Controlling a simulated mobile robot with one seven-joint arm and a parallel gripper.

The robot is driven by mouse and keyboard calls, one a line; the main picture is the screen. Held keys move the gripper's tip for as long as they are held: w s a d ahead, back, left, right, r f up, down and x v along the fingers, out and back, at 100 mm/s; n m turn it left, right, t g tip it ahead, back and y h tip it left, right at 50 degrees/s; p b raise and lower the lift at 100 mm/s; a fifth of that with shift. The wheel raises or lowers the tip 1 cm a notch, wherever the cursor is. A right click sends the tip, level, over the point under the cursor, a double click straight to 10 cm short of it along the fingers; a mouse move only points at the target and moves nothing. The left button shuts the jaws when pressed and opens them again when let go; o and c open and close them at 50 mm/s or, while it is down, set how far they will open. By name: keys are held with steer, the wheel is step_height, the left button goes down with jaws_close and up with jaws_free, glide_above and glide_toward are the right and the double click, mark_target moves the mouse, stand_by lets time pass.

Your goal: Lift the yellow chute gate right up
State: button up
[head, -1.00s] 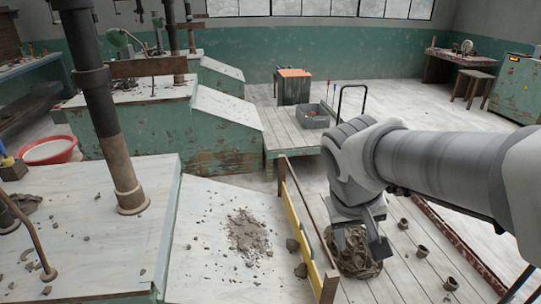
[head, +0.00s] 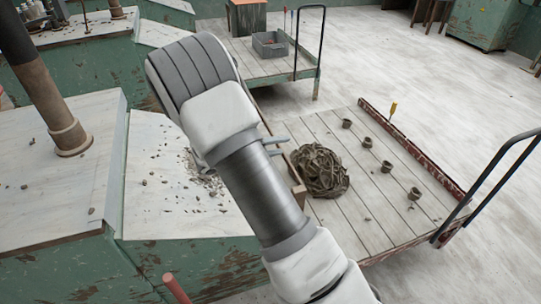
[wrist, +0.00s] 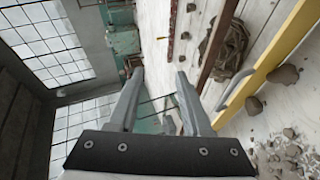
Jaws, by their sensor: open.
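The yellow chute gate (wrist: 270,65) shows in the wrist view as a long yellow bar running slantwise on the right side. A grey loop handle (wrist: 234,92) is fixed to it. My gripper (wrist: 158,74) is open and empty, with its fingers apart and left of the gate and handle, not touching them. In the head view my gripper's fingertips (head: 276,147) poke out to the right of my arm, near the chute's end. My arm hides the gate there; only a brown wooden post (head: 297,166) shows beside it.
Clay trimmings (head: 205,172) lie on the sloping chute (head: 150,200), also at the lower right of the wrist view. A brown tangled heap (head: 320,172) and several small pots lie on a plank cart (head: 345,215) beyond the gate. A dark pipe (head: 65,135) stands at left.

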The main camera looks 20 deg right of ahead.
steer(key=w+a+f+n+t+y+b, duration=0.1)
steer(key=w+a+f+n+t+b, duration=0.2)
steer(key=f, duration=0.7)
steer(key=w+a+f+n+t+y+b, duration=0.1)
steer(key=w+a+f+n+t, duration=0.25)
steer(key=f, duration=0.55)
steer(key=b+x, duration=0.4)
steer(key=x, duration=1.4)
steer(key=shift+r+m, duration=0.35)
steer(key=shift+r, duration=0.05)
steer(key=shift+w+t, duration=0.1)
steer(key=shift+t, duration=0.15)
jaws_close()
